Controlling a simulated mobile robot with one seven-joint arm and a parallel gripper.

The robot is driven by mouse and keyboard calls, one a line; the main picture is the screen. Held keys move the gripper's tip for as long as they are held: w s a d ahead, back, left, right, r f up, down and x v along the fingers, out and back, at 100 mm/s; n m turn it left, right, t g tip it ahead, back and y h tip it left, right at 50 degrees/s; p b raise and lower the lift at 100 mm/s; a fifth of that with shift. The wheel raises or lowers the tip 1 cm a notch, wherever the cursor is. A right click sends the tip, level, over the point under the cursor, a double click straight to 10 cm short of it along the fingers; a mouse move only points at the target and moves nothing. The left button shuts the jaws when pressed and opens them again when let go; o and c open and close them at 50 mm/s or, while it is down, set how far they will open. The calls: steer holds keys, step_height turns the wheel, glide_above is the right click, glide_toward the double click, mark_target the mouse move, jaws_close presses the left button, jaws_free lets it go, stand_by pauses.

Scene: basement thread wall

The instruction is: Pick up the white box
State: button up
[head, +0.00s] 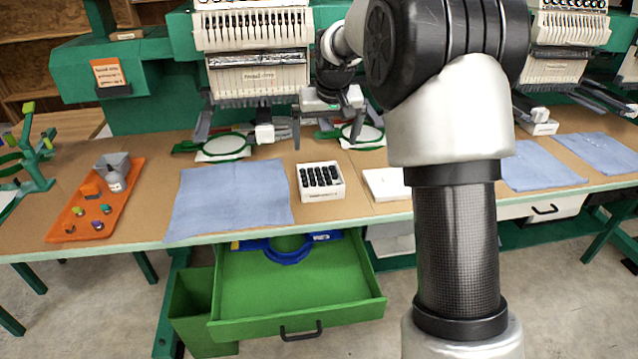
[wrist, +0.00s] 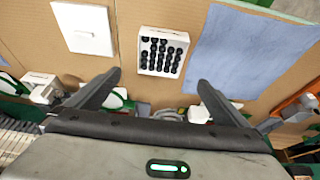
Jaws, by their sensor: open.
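A flat white box (head: 385,184) lies on the tan worktop, its right part hidden behind my arm in the head view. In the wrist view the white box (wrist: 84,29) shows whole at upper left, with a small mark on top. Right of it in the wrist view is a white holder filled with black round pieces (wrist: 162,52), which also shows in the head view (head: 320,181). My gripper (head: 325,132) is open and empty above the back of the worktop. In the wrist view its fingers (wrist: 160,82) are apart, with the holder beyond the gap.
A blue cloth (head: 230,198) lies left of the holder. An orange tray (head: 97,200) with small items is farther left. Green hoops (head: 222,147) and embroidery machines (head: 257,52) stand at the back. A green drawer (head: 293,285) is open below the front edge.

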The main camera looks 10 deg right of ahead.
steer(key=b, duration=0.2)
glide_above(320, 177)
steer(key=s, duration=0.2)
step_height(320, 177, down, 11)
steer(key=shift+f, duration=0.2)
steer(key=shift+b+x, duration=0.6)
steer(key=shift+x, duration=2.1)
steer(key=shift+f, duration=0.2)
steer(key=shift+c, duration=0.3)
steer(key=c, duration=1)
steer(key=shift+r, duration=0.1)
